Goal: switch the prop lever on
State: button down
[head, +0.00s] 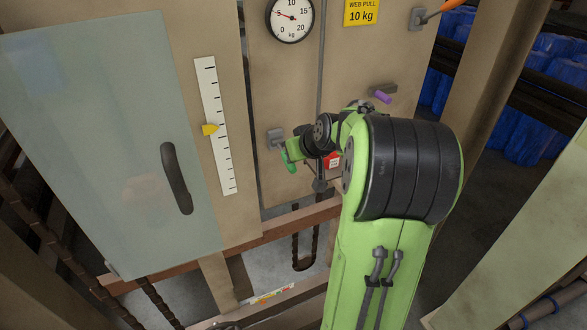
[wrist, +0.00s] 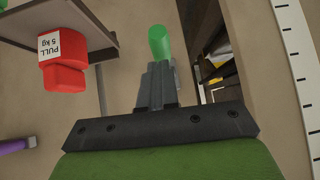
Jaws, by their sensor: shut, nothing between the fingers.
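A lever with a green grip shows in the head view (head: 289,166), below a grey mount (head: 275,138) on the beige panel. The green grip also shows in the wrist view (wrist: 160,42), just past my fingertips. No label tells me whether this is the prop lever. My gripper (wrist: 157,72) is shut and empty, its fingers pointing at the green grip; I cannot tell whether they touch it. In the head view my arm partly hides this area. An orange-handled lever (head: 440,11) and a purple handle (head: 382,97) are on the panel farther right.
A scale with a yellow pointer (head: 210,129), a glass door with a dark handle (head: 176,178) and a dial (head: 290,16) are on the left and above.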

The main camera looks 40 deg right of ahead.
aim_at(295, 166)
notch_tip(295, 166, down, 2)
jog(key=shift+s+t+b, duration=0.1)
jog(key=shift+t+b, duration=0.5)
jog(key=shift+b, duration=0.65)
jog(key=shift+f+b, duration=0.6)
jog(key=shift+b, duration=0.4)
jog(key=shift+s+f, duration=0.1)
jog(key=shift+f, duration=0.15)
jog(key=shift+a, duration=0.1)
